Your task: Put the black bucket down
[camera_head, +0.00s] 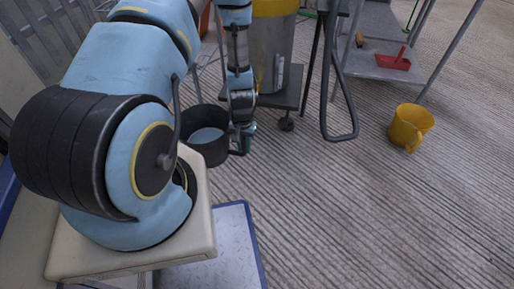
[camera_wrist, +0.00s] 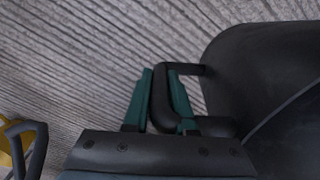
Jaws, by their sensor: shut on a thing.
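The black bucket (camera_head: 207,152) is left of the middle in the head view, upright, with a paler inside. My gripper (camera_head: 245,142) is at its right side, at the end of the blue arm reaching down. In the wrist view, the green fingers of my gripper (camera_wrist: 160,98) are shut on the bucket's black side handle, which passes between them. The dark body of the black bucket (camera_wrist: 262,75) fills the right of that view. I cannot tell whether its base touches the floor; its underside is hidden.
A metal drum with a yellow top (camera_head: 272,50) stands on a wheeled base just behind the bucket. A yellow jug (camera_head: 408,127) is on the floor at the right. A red dustpan (camera_head: 394,62) lies on a grey shelf (camera_head: 372,70). The ribbed floor (camera_head: 350,210) at front right is clear.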

